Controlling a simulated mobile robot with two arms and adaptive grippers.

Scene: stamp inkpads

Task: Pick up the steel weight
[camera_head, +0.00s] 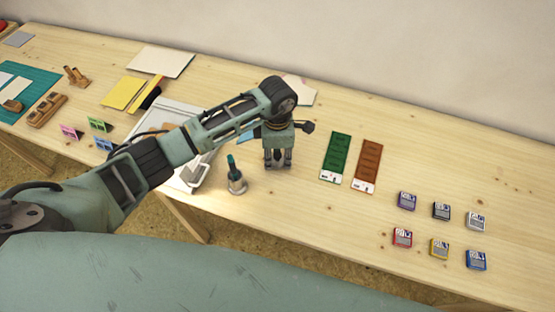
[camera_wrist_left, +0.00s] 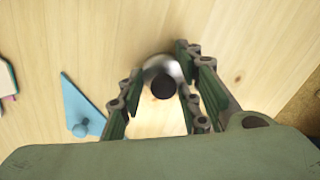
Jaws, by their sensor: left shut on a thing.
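My left gripper (camera_head: 278,164) points down at the table, right of the white tray. In the left wrist view its two fingers (camera_wrist_left: 163,103) stand on either side of the steel weight (camera_wrist_left: 160,68), a shiny round body with a dark round knob (camera_wrist_left: 164,87) on top. The gripper is shut on the weight. In the head view the fingers mostly hide the weight, and I cannot tell whether it still touches the table. My right gripper is not in view.
A teal-handled tool with a metal base (camera_head: 236,180) stands close left of the gripper. A light blue triangle (camera_wrist_left: 82,108) lies nearby. Green (camera_head: 337,157) and brown (camera_head: 367,164) strips lie to the right, then several small inkpads (camera_head: 402,238). The wooden table (camera_head: 310,220) is bare between.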

